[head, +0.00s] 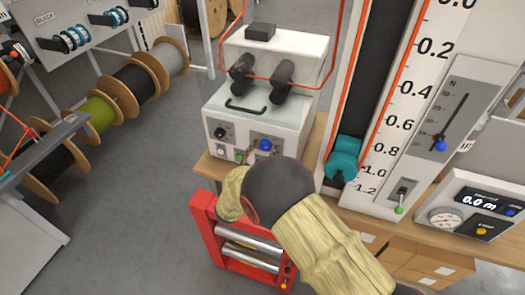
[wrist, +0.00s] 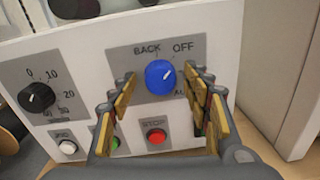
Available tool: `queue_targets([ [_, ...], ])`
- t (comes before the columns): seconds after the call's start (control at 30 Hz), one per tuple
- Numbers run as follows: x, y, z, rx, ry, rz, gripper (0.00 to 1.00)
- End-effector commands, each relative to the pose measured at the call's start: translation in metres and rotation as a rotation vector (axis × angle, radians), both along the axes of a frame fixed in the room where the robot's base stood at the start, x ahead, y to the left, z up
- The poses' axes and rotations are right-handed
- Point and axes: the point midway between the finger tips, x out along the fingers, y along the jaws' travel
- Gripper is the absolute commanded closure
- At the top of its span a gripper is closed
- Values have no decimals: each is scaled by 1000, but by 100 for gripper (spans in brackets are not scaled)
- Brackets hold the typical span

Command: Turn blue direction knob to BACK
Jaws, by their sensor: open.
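The blue direction knob (wrist: 160,77) sits on a grey plate on the white machine's front, in the middle of the wrist view. Its white pointer line slants to the upper right, toward OFF. The word BACK (wrist: 147,50) is at its upper left. A third label at lower right is mostly hidden by a finger. My gripper (wrist: 161,88) is open, with one finger on each side of the knob in the picture; I cannot tell whether they touch it. In the head view the blue knob (head: 265,145) shows just beyond my gripper, which my arm largely hides.
A black numbered dial (wrist: 36,97) is left of the knob. A white button (wrist: 68,147), a partly hidden green button (wrist: 115,143) and a red STOP button (wrist: 156,136) are below. A red roller frame (head: 206,230) stands in front of the machine; a tall scale (head: 425,80) is right.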

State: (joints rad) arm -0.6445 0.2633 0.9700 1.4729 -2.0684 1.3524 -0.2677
Motion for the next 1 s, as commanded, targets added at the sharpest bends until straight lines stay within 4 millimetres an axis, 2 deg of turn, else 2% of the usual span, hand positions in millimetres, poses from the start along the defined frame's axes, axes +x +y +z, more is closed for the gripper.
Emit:
queue_targets([
  [0.2, 0, 0, 0, 0, 0, 0, 52],
  [1.0, 0, 0, 0, 0, 0, 0, 95],
])
